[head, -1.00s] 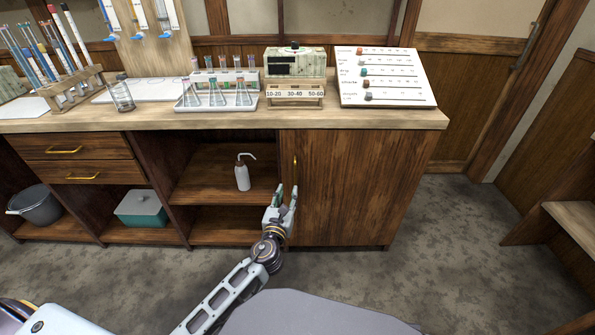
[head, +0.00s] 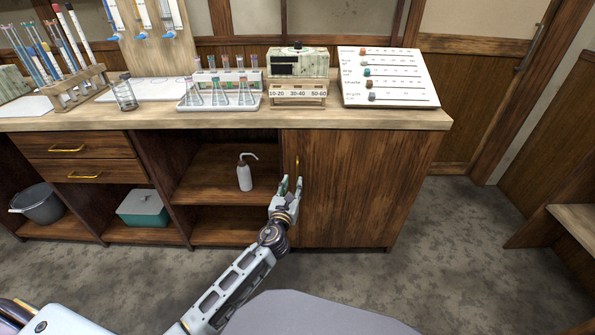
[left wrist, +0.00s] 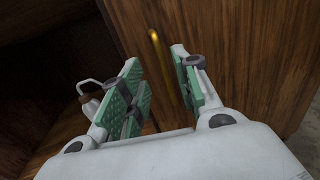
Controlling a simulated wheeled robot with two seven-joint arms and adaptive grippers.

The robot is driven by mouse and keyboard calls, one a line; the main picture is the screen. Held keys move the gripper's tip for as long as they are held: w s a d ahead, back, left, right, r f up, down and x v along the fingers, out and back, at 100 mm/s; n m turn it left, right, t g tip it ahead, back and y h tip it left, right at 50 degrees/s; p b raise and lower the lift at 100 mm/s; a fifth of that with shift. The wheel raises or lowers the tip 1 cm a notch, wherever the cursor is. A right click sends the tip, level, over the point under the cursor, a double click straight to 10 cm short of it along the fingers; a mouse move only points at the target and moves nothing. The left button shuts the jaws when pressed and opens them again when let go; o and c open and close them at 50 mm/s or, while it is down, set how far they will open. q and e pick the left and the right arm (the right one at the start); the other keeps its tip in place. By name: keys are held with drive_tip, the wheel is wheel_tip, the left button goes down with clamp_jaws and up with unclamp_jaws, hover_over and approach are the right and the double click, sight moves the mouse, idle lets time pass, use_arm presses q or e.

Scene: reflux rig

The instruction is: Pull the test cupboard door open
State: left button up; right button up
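The cupboard door (head: 345,195) is a brown wooden panel at the right end of the bench, and it looks closed. Its brass handle (head: 297,168) is a thin upright bar near the door's left edge. My left gripper (head: 291,186) is just in front of the handle's lower part. In the left wrist view the green-padded fingers (left wrist: 163,88) are apart, and the brass handle (left wrist: 162,62) runs upright between and beyond them. I cannot tell whether the fingers touch it. My right gripper is not in view.
Open shelves left of the door hold a white wash bottle (head: 245,172) and a teal box (head: 143,208). A grey bucket (head: 38,204) stands further left. Flasks, a meter box (head: 298,63) and a slider board (head: 388,78) stand on the bench. The floor right of the cupboard is clear.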

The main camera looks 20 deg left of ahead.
sight(297, 170)
use_arm(q)
drive_tip(key=shift+w+a+b, duration=0.15)
drive_tip(key=shift+w+b, duration=0.25)
drive_tip(key=shift+w, duration=1.45)
drive_tip(key=shift+w+a, duration=0.1)
drive_tip(key=shift+w, duration=0.95)
drive_tip(key=shift+w+b, duration=0.5)
drive_tip(key=shift+w, duration=0.5)
drive_tip(key=shift+w+a, duration=0.15)
drive_tip(key=shift+w, duration=0.55)
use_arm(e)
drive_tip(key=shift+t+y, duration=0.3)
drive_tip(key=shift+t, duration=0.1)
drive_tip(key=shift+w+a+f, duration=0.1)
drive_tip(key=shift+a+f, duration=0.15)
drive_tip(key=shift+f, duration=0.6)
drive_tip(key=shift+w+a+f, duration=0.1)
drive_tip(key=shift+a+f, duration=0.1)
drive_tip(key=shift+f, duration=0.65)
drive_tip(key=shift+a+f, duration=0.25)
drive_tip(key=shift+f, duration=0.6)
use_arm(q)
drive_tip(key=shift+c, duration=0.5)
clamp_jaws()
